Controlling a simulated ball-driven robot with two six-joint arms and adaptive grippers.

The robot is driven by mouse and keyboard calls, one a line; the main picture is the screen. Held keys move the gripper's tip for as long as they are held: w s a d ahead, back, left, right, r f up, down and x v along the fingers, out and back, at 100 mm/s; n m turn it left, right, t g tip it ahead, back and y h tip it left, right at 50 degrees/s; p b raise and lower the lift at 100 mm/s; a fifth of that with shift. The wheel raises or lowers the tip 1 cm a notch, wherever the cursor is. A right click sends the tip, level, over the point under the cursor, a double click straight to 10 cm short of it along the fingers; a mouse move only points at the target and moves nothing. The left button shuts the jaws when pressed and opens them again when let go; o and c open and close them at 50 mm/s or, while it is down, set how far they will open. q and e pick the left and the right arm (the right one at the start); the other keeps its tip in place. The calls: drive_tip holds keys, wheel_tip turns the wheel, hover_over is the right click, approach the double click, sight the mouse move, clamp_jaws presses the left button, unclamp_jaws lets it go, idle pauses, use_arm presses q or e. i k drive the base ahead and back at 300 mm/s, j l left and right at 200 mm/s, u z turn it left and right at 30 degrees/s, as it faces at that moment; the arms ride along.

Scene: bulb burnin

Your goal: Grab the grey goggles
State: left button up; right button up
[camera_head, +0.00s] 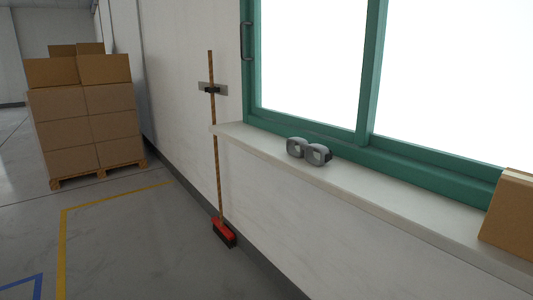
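The grey goggles (309,152) lie on the white window sill (371,188), in the middle of the head view. They are close to the bottom of the green window frame, and nothing touches them. Neither of my grippers is in view.
A cardboard box (510,215) stands on the sill at the right edge. A broom (216,160) with a red head hangs on the wall left of the sill. Stacked cartons (85,115) on a pallet stand at the left. The floor (130,240) between has free room.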

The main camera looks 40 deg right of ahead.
sight(318, 154)
drive_tip(key=z, duration=1.4)
drive_tip(key=k, duration=0.05)
